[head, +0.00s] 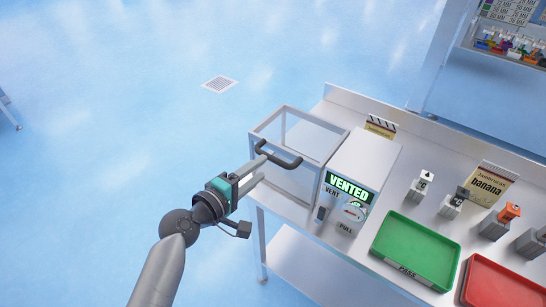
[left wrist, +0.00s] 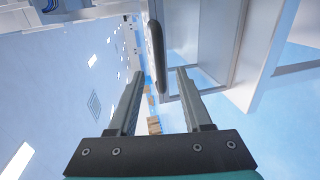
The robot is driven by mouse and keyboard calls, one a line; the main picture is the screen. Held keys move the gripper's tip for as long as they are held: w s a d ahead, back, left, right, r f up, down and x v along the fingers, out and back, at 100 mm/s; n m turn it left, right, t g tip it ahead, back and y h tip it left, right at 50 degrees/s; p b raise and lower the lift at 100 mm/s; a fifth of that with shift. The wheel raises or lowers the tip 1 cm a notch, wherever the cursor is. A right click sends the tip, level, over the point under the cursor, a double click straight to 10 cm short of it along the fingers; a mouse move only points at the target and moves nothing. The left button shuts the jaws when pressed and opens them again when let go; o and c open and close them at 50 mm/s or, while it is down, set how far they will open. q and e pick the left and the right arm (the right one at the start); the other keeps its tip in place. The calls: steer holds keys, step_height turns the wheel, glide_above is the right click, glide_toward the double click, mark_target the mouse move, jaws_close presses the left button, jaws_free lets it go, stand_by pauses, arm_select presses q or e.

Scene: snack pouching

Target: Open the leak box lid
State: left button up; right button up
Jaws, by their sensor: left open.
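The leak box (head: 300,188) is a clear box with a pale metal frame at the left end of the bench. Its lid (head: 312,124) appears to lie flat on top, with a dark bar handle (head: 283,158) at its near left edge. My left gripper (head: 259,169) is open and empty at the handle, its fingertips close to the bar. In the left wrist view, the handle (left wrist: 157,60) appears in the gap between the open fingers (left wrist: 160,73); I cannot tell whether they touch it. My right gripper is not in view.
A white unit reading "VENTED" (head: 349,188) with a gauge stands right against the box. A green tray (head: 416,249), a red tray (head: 500,288) and several small dispensers stand farther right on the bench (head: 398,218). The floor left of the bench is clear.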

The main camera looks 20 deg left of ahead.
mark_target(273, 157)
arm_select(q)
steer(key=x, duration=0.6)
steer(key=shift+w+d, duration=0.1)
steer(key=shift+w, duration=0.15)
jaws_close()
stand_by(1.2)
